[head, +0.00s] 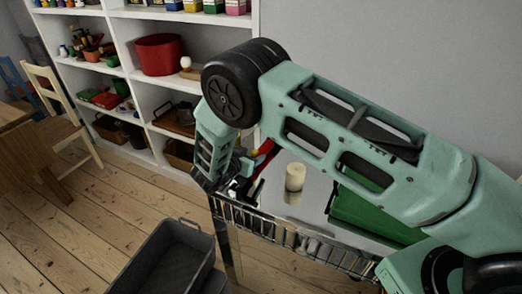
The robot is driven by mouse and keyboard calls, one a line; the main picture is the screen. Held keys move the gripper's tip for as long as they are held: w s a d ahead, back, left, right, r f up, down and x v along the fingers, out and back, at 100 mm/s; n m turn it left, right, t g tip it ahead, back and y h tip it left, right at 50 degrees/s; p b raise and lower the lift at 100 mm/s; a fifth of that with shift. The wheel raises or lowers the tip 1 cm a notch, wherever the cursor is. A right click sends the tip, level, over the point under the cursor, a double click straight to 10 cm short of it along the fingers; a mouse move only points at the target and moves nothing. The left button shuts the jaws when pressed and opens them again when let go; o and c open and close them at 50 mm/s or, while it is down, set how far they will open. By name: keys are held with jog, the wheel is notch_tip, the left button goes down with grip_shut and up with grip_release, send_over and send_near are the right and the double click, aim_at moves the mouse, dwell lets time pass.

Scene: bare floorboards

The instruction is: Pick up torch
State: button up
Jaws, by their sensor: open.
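My arm reaches across the head view, and my gripper (231,186) points down at the left end of a metal-topped table or cart (318,190). The gripper is open; its fingers are small and partly hidden by the wrist. Just right of it lies a red and black object with a bit of yellow (264,158), partly covered by my arm. It may be the torch, but I cannot tell for certain. I see nothing held between the fingers, and whether they touch anything is unclear.
A cream cylinder, like a candle (295,177), stands right of the gripper. A green box (366,212) is farther right, partly behind my arm. A wire rail (290,236) edges the table. A grey bin (170,262) stands in front. White shelves (139,77) stand behind.

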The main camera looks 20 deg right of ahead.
jog(key=shift+w+d+f, duration=0.25)
jog(key=shift+w+d, duration=0.15)
jog(key=shift+d, duration=0.05)
grip_shut()
jog(key=shift+s, duration=0.1)
jog(key=shift+f, duration=0.1)
